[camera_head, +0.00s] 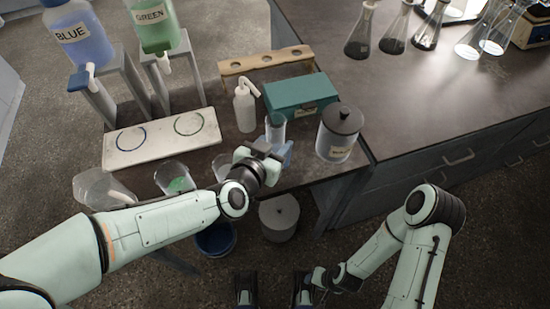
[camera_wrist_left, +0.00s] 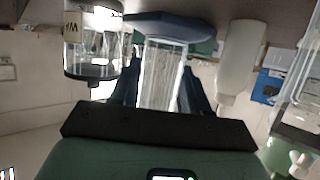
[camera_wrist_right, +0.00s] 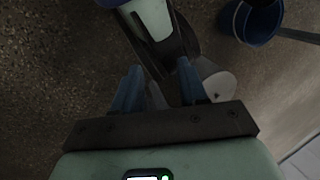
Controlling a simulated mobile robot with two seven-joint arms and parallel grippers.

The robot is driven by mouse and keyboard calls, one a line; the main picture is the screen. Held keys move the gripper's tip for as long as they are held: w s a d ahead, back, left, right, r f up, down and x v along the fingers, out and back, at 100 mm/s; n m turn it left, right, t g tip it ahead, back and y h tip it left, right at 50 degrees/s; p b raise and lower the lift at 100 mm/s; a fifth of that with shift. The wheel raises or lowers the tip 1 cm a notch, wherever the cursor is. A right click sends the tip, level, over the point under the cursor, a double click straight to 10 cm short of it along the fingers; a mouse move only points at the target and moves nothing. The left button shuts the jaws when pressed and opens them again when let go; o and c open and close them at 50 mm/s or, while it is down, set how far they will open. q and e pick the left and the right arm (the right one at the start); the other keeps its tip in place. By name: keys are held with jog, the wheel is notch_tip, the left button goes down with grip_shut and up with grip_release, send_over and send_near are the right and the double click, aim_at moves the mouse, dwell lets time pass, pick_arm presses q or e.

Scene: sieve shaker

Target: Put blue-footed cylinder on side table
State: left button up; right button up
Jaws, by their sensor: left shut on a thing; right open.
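The blue-footed cylinder (camera_head: 275,128) is clear glass and stands out above my left gripper (camera_head: 268,163), near the table's front edge. Part of its blue foot (camera_head: 286,153) shows beside the jaws. In the left wrist view the glass body (camera_wrist_left: 163,75) is between the two fingers of my left gripper (camera_wrist_left: 163,88), with the blue foot (camera_wrist_left: 170,26) at the top of the picture. The jaws are shut on it. Whether the foot touches the tabletop, I cannot tell. My right gripper (camera_head: 273,290) is open and empty, low over the floor; its spread fingers show in the right wrist view (camera_wrist_right: 158,88).
The dark table (camera_head: 215,120) holds a white wash bottle (camera_head: 245,107), teal box (camera_head: 300,100), lidded jar (camera_head: 339,135), wooden rack (camera_head: 265,61), white tray (camera_head: 160,137) and several beakers. A dark bench (camera_head: 400,100) with flasks adjoins at right. A blue bucket (camera_head: 215,240) and white bin (camera_head: 279,218) stand below.

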pick_arm(q)
notch_tip(320, 180, down, 4)
jog(key=shift+f+b, duration=0.1)
jog(key=shift+b, duration=1)
jog(key=shift+f, duration=0.15)
pick_arm(e)
jog(key=shift+t+h, duration=0.4)
jog(key=shift+t, duration=0.2)
jog(key=w+f, duration=0.1)
jog(key=w+d+f, duration=0.1)
jog(key=w, duration=0.1)
jog(key=shift+w+d+f, duration=0.35)
jog(key=shift+d+f, duration=0.05)
pick_arm(q)
jog(key=o, duration=1.2)
jog(key=shift+f, duration=0.1)
pick_arm(e)
jog(key=shift+w+d+f, duration=0.1)
jog(key=shift+w, duration=0.05)
